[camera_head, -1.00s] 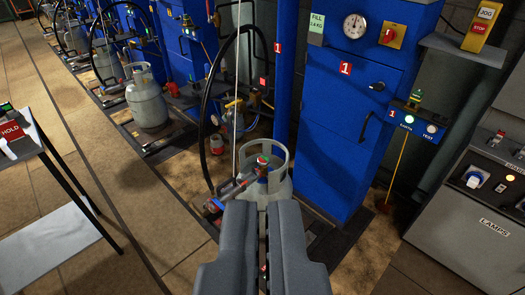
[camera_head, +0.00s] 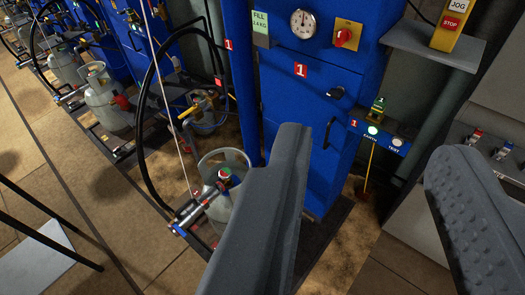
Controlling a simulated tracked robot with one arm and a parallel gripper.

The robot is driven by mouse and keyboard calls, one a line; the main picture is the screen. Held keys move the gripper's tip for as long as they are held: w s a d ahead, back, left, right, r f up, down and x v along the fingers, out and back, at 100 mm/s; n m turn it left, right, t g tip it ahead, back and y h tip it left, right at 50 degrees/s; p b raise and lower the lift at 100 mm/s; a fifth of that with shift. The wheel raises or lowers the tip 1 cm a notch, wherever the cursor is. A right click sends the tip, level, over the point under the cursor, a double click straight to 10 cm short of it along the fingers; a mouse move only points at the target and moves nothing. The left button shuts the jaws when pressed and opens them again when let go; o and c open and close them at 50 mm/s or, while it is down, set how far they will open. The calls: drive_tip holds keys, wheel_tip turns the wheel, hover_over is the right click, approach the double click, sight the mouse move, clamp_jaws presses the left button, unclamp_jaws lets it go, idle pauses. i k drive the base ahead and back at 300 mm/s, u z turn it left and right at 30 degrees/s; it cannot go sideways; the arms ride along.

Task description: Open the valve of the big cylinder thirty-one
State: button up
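A grey gas cylinder (camera_head: 219,214) stands at the foot of the blue cabinet, left of centre, with an open collar round its top. Its valve (camera_head: 225,174), with a red and green top, shows inside the collar. A coupling (camera_head: 187,217) on a black hose is at the valve's left side. No number thirty-one is readable on it. My gripper (camera_head: 372,145) is open and empty, its two grey fingers wide apart. The left finger hides the cylinder's right side; the valve lies left of that finger, outside the gap.
The blue cabinet (camera_head: 310,125) marked 1 stands ahead with a red knob and handle. More grey cylinders (camera_head: 108,98) line the left. A black-legged table (camera_head: 40,255) is at lower left. A grey panel (camera_head: 487,145) stands right.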

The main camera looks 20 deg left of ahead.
sight(224, 173)
drive_tip(key=u, duration=0.05)
drive_tip(key=i, duration=1.3)
drive_tip(key=u, duration=0.7)
drive_tip(key=i, duration=0.25)
drive_tip(key=u, duration=0.25)
